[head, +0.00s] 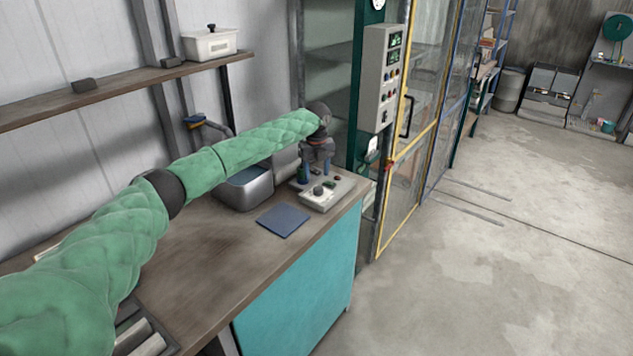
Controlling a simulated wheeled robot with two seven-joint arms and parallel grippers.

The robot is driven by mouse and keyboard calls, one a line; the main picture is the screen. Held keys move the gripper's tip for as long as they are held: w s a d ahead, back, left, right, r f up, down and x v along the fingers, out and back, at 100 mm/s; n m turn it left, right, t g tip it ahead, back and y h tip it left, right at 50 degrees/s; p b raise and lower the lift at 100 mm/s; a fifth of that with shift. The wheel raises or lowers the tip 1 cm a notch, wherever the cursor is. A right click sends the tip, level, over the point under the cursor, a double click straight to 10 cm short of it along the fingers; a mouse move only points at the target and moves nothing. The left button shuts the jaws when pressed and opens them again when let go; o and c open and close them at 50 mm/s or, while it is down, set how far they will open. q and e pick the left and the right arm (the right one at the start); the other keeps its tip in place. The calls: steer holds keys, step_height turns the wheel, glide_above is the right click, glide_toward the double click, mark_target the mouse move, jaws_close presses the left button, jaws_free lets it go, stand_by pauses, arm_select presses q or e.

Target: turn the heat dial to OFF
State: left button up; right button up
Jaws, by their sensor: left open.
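A pale control box (322,203) sits on the bench near its right end. A dark round dial (318,190) stands on its top face, with a small red button behind it. I cannot read the dial's markings or setting at this size. My left arm reaches across the bench from the left in a green quilted sleeve. My left gripper (316,171) points down just above and behind the dial, open, with its fingers apart. It looks clear of the dial, but I cannot tell the exact gap. My right gripper is out of view.
A grey metal basin (246,188) stands left of the box. A dark blue mat (283,220) lies in front on the wooden bench (215,255). A wall panel with buttons (380,80) and a yellow-framed door (412,150) stand at right. Open concrete floor lies beyond.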

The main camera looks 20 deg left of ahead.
mark_target(318, 188)
arm_select(q)
steer(key=f, duration=0.1)
steer(key=f+p, duration=0.1)
steer(key=f, duration=0.1)
steer(key=w+f, duration=0.1)
steer(key=f, duration=0.1)
steer(key=shift+d+f+p, duration=0.1)
steer(key=shift+d+p, duration=0.15)
steer(key=shift+p, duration=0.05)
steer(key=shift+s+f, duration=0.3)
steer(key=shift+f, duration=0.1)
steer(key=shift+w+f, duration=0.15)
steer(key=shift+f, duration=0.15)
steer(key=shift+r, duration=0.1)
steer(key=c, duration=1)
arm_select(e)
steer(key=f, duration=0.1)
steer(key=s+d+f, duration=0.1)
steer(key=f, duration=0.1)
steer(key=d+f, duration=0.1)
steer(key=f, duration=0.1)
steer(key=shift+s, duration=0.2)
